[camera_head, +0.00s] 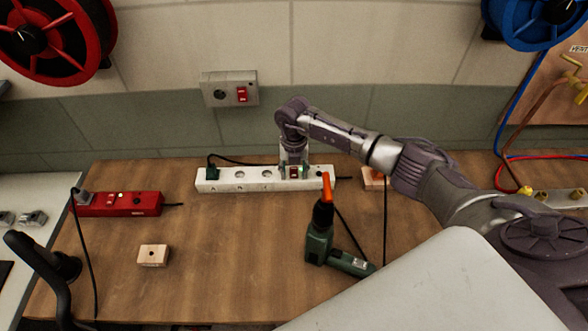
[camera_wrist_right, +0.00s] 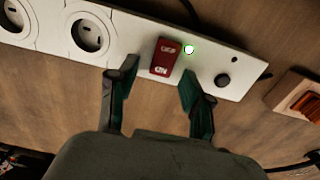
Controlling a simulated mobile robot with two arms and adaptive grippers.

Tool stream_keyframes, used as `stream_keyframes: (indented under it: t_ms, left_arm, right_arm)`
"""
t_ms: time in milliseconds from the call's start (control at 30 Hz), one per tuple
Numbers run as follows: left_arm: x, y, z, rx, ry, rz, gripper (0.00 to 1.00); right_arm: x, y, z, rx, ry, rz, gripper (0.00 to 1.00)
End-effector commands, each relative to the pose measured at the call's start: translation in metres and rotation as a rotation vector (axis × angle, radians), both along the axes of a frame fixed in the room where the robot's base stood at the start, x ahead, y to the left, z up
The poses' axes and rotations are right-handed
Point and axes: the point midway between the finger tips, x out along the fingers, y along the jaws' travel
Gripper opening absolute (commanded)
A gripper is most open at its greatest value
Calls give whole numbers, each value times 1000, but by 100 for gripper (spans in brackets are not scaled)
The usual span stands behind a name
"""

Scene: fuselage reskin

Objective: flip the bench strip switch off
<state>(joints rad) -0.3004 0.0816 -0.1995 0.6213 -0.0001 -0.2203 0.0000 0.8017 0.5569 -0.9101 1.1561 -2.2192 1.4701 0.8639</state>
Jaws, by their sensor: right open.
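The white bench strip (camera_head: 225,183) lies along the back of the wooden bench, with a dark plug in its left socket. Its red rocker switch (camera_wrist_right: 165,57), marked ON, shows in the right wrist view, beside a lit green light (camera_wrist_right: 189,49) and a black button (camera_wrist_right: 222,80). My right gripper (camera_head: 294,173) is over the switch end of the strip. In the right wrist view my right gripper (camera_wrist_right: 158,75) is open, its two fingers on either side of the switch with nothing held. I cannot tell whether the fingertips touch the strip. My left gripper is not seen.
A red power strip (camera_head: 118,204) lies at the left. A green drill with an orange tip (camera_head: 320,235) stands in front of the strip, near my right arm. A small wooden block (camera_head: 153,255) lies front left. A wall box (camera_head: 229,88) with a red switch is above the bench.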

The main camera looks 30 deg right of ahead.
Motion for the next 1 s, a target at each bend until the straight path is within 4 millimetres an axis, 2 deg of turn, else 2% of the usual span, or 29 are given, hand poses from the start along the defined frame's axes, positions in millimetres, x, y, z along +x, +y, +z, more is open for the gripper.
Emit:
stream_keyframes:
  t_ms: [167, 467, 633, 900, 1000]
  left_arm:
    - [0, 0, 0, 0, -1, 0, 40]
    - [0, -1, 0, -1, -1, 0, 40]
    - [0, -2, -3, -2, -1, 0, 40]
    - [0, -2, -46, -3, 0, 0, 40]
    - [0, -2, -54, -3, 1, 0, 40]
  right_arm:
    - [0, 0, 0, 0, 0, 0, 50]
    - [0, 0, 0, 0, 0, 0, 2]
    - [1, 0, -1, 3, 8, -2, 0]
    - [7, -3, -5, 78, 168, -5, 0]
    - [8, -4, -2, 99, 211, -4, 0]
